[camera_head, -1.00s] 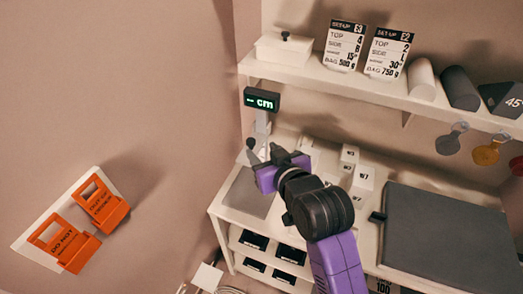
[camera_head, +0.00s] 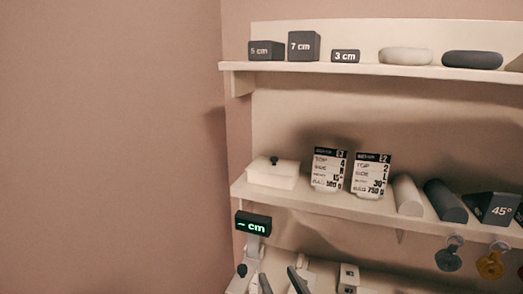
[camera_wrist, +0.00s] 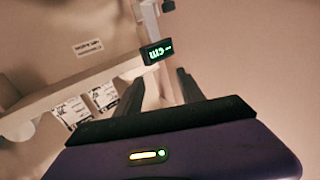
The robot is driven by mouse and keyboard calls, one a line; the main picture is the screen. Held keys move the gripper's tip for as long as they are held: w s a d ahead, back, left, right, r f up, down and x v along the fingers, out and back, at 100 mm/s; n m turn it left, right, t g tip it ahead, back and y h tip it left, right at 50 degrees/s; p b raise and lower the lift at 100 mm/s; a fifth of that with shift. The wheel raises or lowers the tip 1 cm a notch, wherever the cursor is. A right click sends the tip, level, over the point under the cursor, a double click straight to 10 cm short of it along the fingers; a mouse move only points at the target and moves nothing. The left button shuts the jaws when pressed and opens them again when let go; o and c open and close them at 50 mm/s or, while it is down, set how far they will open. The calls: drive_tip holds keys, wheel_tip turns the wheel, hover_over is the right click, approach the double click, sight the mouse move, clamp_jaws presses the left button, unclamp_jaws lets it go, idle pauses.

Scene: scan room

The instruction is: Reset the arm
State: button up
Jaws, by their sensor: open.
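My gripper (camera_head: 282,282) shows only at the bottom edge of the head view, as two dark fingers pointing up just right of the small display (camera_head: 253,223), which reads "– cm". The rest of my arm is below the frame. In the wrist view my gripper (camera_wrist: 160,82) has its two dark fingers spread apart with nothing between them. The lit display (camera_wrist: 157,51) appears beyond and between the fingertips; I cannot tell the exact distance.
A middle shelf (camera_head: 330,205) holds a white lidded box (camera_head: 273,173), two set-up cards (camera_head: 328,170), rolls and a 45° wedge (camera_head: 494,208). An upper shelf (camera_head: 380,69) holds dark cm blocks (camera_head: 304,46) and pads. The left wall (camera_head: 110,150) is bare.

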drive_tip(key=s+d+f+m+h, duration=0.1)
drive_tip(key=s+d, duration=0.4)
drive_tip(key=s, duration=0.7)
drive_tip(key=s+d+f+m+g+h+b, duration=0.1)
drive_tip(key=s+d+f, duration=0.4)
drive_tip(key=s, duration=0.8)
drive_tip(key=s+d+f+m+g+h, duration=0.1)
drive_tip(key=s+d+f+h, duration=0.2)
drive_tip(key=s, duration=1)
drive_tip(key=d+f, duration=0.1)
drive_tip(key=d, duration=0.2)
drive_tip(key=shift+s+f+h+b, duration=0.2)
drive_tip(key=shift+f+h+b, duration=0.1)
drive_tip(key=shift+f, duration=0.05)
